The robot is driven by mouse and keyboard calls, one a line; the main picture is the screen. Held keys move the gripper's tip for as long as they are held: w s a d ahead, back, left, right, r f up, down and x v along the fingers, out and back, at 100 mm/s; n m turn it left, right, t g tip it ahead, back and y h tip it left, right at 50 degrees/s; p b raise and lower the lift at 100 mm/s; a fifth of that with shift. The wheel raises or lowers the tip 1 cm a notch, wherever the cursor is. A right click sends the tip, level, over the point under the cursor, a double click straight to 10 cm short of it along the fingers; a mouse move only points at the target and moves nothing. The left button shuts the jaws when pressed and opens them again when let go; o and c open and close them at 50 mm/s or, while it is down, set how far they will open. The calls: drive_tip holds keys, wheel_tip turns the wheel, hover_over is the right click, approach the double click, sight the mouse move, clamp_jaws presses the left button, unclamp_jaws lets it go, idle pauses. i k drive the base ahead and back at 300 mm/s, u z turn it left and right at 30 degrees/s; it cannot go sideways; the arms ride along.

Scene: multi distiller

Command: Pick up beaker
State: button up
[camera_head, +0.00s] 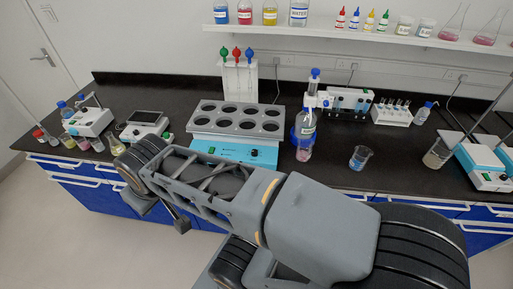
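A small glass beaker (360,158) with blue contents stands upright on the black bench top, right of centre and near the front edge. Another beaker (437,152) with pale contents stands at the far right beside a white and blue device. My arm reaches across the front of the bench from the lower right to the left. My gripper (165,214) is at its left end, in front of the bench edge, well left of both beakers. It is small and partly hidden by the wrist, so I cannot tell whether it is open or shut.
A grey multi-hole heating unit (238,119) stands at the middle. A tall bottle assembly (305,131) is left of the blue beaker. A tube rack (393,113) stands behind it. A shelf (365,36) with bottles runs above. Bench around the blue beaker is clear.

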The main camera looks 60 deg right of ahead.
sight(306, 144)
drive_tip(key=u, duration=1.15)
drive_tip(key=k, duration=0.95)
drive_tip(key=z, duration=1)
